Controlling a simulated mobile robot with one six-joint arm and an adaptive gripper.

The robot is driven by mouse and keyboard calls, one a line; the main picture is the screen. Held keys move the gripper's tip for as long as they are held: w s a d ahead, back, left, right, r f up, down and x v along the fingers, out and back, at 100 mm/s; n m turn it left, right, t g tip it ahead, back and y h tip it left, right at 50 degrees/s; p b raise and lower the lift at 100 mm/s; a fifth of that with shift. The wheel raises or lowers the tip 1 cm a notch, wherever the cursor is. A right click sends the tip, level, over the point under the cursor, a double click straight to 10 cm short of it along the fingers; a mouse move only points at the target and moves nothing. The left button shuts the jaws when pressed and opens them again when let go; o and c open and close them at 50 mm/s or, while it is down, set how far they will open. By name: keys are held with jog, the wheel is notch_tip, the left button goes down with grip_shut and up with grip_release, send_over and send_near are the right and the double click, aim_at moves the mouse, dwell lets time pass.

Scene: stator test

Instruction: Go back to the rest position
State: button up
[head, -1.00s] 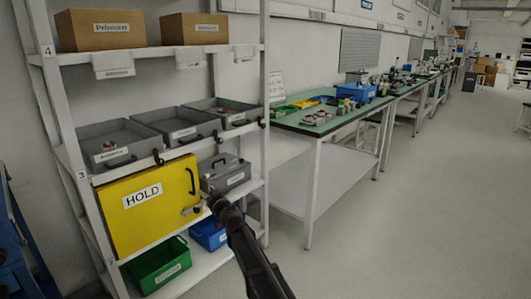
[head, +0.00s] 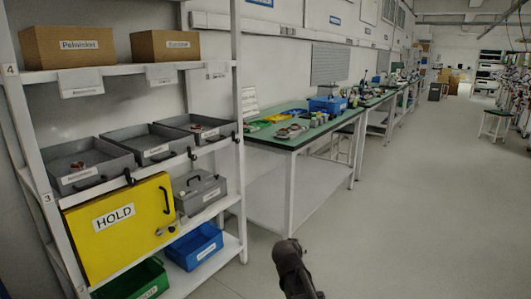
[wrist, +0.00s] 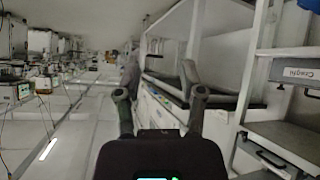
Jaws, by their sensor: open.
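My gripper (wrist: 160,97) shows in the wrist view with its two dark fingers spread apart. Nothing is between the fingers. In the head view a dark part of my arm (head: 295,268) rises from the bottom edge, in front of the grey floor. It stands to the right of the shelf rack and apart from it. I cannot make out the gripper's fingers in the head view.
A white shelf rack (head: 241,130) stands at the left with a yellow HOLD panel (head: 118,245), grey trays (head: 88,165), cardboard boxes (head: 66,47), a blue bin (head: 194,247) and a green bin (head: 130,280). A green-topped workbench (head: 290,143) stands behind.

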jog(key=s+d+f+n+g+y, duration=0.1)
jog(key=s+d+f+g, duration=0.15)
jog(key=s, duration=0.55)
jog(key=s+d+f+g+y+p, duration=0.1)
jog(key=s+d+f+g+y, duration=0.1)
jog(key=s+g, duration=0.35)
jog(key=s+d+f+n+g+y, duration=0.1)
jog(key=s+d+f+g, duration=0.1)
jog(key=s, duration=0.7)
notch_tip(320, 180, up, 35)
jog(key=p, duration=3.5)
jog(key=shift+a, duration=0.25)
